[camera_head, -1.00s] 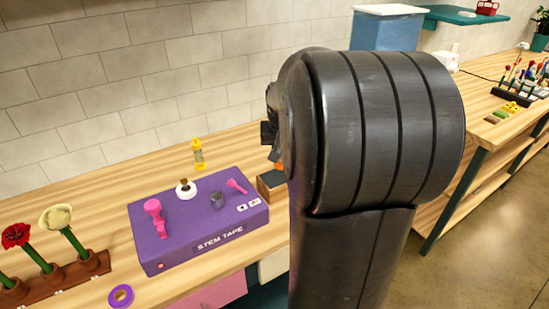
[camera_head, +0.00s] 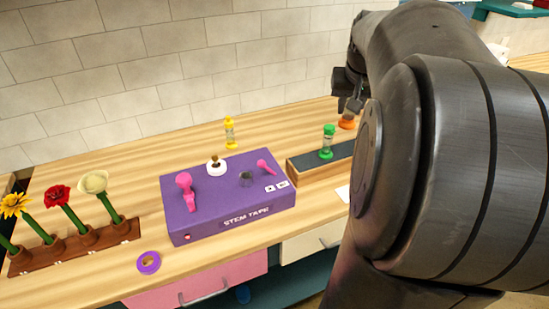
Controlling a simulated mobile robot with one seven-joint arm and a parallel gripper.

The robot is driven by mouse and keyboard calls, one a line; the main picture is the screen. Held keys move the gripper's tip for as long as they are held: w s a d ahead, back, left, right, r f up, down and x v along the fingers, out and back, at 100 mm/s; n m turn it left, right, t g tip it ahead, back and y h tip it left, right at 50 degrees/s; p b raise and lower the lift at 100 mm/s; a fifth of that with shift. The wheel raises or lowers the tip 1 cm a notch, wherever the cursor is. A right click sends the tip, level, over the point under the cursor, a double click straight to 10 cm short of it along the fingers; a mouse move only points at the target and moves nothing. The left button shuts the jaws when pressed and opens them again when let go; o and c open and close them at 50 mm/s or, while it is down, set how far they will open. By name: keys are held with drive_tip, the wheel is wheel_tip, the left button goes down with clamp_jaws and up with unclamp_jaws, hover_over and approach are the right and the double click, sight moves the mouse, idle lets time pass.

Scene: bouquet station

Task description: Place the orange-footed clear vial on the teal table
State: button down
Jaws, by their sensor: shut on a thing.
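The orange-footed clear vial (camera_head: 347,123) is at the right of the head view, with its orange foot lowest. My gripper (camera_head: 349,106) is shut on its upper part, which is mostly hidden by the dark fingers. The vial is near the back end of a dark-topped wooden block (camera_head: 305,168); I cannot tell whether it touches anything below. The teal table (camera_head: 512,8) shows only as a strip at the top right corner, far behind my arm.
A green vial (camera_head: 327,143) stands on the wooden block, close to the held vial. A yellow vial (camera_head: 230,133) stands behind the purple stem tape box (camera_head: 205,222). A flower rack (camera_head: 75,247) and a purple tape ring (camera_head: 149,262) are at left. My arm hides the right side.

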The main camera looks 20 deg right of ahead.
drive_tip(key=w+a+r+n+y, duration=0.1)
drive_tip(key=w+a+n, duration=0.1)
drive_tip(key=w+a, duration=0.6)
drive_tip(key=w+a+n, duration=0.3)
drive_tip(key=w+a, duration=0.3)
drive_tip(key=w, duration=0.5)
drive_tip(key=w+a+f+n+y, duration=0.1)
drive_tip(key=w+a+n, duration=0.1)
drive_tip(key=w+a, duration=0.65)
drive_tip(key=w+a+f+n+y, duration=0.1)
drive_tip(key=w+a+n+y, duration=0.15)
drive_tip(key=a, duration=1.05)
wheel_tip(320, 180, down, 10)
drive_tip(key=f, duration=0.1)
drive_tip(key=shift+m+h, duration=0.25)
drive_tip(key=shift+h, duration=0.2)
drive_tip(key=shift+w+a+f, duration=0.7)
drive_tip(key=shift+a+f, duration=1.05)
drive_tip(key=shift+a, duration=0.1)
drive_tip(key=shift+w+a+f, duration=0.65)
drive_tip(key=shift+a+f, duration=1.1)
drive_tip(key=shift+a, duration=0.05)
drive_tip(key=shift+w+a+f, duration=0.7)
drive_tip(key=shift+a+f, duration=1.05)
drive_tip(key=shift+a, duration=0.1)
drive_tip(key=shift+f, duration=0.1)
drive_tip(key=c, duration=1.1)
unclamp_jaws()
